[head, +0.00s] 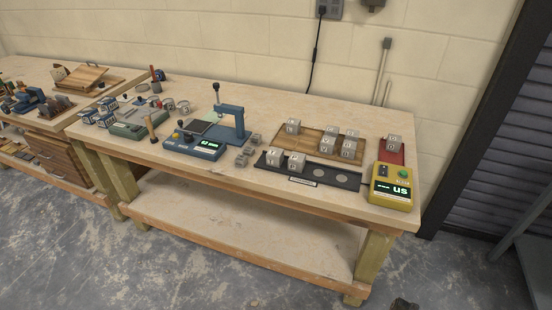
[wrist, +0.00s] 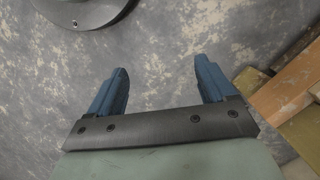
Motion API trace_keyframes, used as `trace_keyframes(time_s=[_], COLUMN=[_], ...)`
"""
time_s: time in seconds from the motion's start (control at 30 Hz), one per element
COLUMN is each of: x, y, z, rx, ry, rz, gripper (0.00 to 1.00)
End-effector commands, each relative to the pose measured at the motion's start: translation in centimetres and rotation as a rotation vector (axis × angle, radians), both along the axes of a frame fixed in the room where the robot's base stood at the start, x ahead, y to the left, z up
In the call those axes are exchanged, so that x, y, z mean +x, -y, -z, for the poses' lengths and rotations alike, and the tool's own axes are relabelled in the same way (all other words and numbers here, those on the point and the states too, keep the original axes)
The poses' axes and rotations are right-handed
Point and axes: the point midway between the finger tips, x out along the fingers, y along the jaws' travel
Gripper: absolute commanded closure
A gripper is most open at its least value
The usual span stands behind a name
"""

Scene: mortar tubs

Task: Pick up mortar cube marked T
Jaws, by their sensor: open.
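Several grey mortar cubes with white letter labels stand on the bench in the head view. Some sit on a wooden board (head: 306,142), with one cube (head: 292,127) at its left and a group (head: 343,142) at its right. Two more cubes (head: 286,159) stand on the left part of a black tray (head: 345,180). One cube (head: 394,143) is on the red plate of a yellow meter. The letters are too small to tell surely which is T. My gripper (wrist: 161,70) is open and empty over the floor in the wrist view, away from the cubes.
The yellow meter (head: 392,190) stands at the bench's right end. A blue press (head: 231,122) and small grey blocks (head: 246,153) are left of the tray. Tools and tubs (head: 125,120) crowd the bench's left. Wooden bench parts (wrist: 285,90) show at right in the wrist view.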

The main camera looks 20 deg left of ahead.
Motion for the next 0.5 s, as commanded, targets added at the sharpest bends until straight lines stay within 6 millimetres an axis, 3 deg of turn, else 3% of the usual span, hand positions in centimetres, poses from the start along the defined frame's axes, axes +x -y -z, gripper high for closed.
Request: trace_keyframes(time_s=[0.03, 0.27, 0.5], x=[2.6, 11.8, 20.8], y=[0.8, 3.2, 4.5], z=[0.0, -3.0, -9.1], rx=[-0.003, 0.025, 0.081], ry=[0.035, 0.195, 0.384], rz=[0.052, 0.149, 0.065], gripper=[0.17, 0.17, 0.17])
